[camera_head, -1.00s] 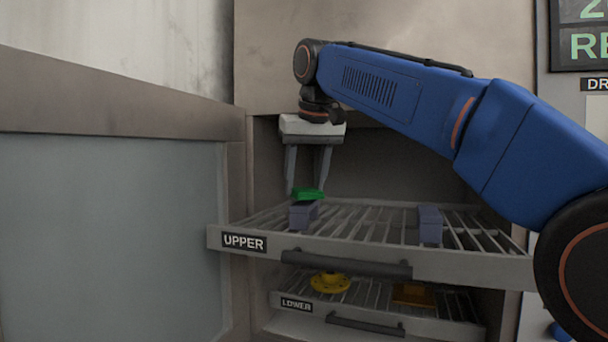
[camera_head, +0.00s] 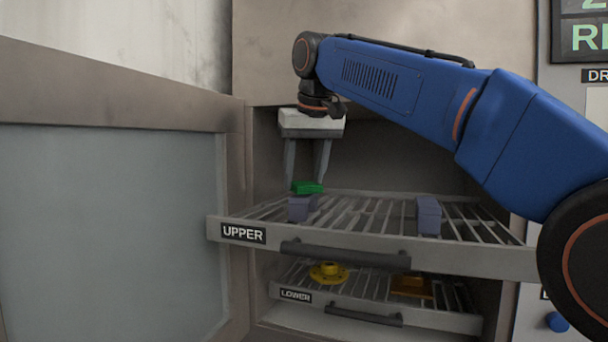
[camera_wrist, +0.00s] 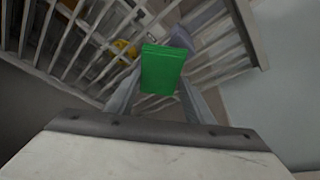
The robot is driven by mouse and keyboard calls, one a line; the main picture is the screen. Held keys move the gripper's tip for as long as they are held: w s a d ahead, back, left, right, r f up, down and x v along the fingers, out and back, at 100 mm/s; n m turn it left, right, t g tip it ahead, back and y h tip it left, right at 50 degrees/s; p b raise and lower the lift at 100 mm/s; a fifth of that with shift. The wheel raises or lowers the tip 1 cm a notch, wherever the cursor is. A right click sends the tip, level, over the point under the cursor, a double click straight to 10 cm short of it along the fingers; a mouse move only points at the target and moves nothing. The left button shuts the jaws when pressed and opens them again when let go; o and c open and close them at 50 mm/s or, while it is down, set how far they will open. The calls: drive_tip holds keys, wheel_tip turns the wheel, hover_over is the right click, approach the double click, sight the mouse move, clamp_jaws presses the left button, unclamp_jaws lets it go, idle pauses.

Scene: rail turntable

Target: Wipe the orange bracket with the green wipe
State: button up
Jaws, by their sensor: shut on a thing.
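My gripper (camera_head: 307,180) is shut on the green wipe (camera_head: 307,187), a small flat pad, at the left side of the upper rack. The wipe also shows between my fingers in the wrist view (camera_wrist: 162,70). It is just above a grey-purple block (camera_head: 302,208); whether it touches the block I cannot tell. The orange bracket (camera_head: 411,287) sits on the right part of the lower rack (camera_head: 382,317), below and to the right of my gripper, partly hidden by the upper rack above it.
The upper rack (camera_head: 470,257) is pulled out above the lower one and carries a second grey-purple block (camera_head: 428,214) on the right. A yellow flanged part (camera_head: 328,273) sits on the lower rack's left. An open door (camera_head: 110,220) stands at the left.

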drive_tip(key=shift+f, duration=0.35)
drive_tip(key=shift+s, duration=0.15)
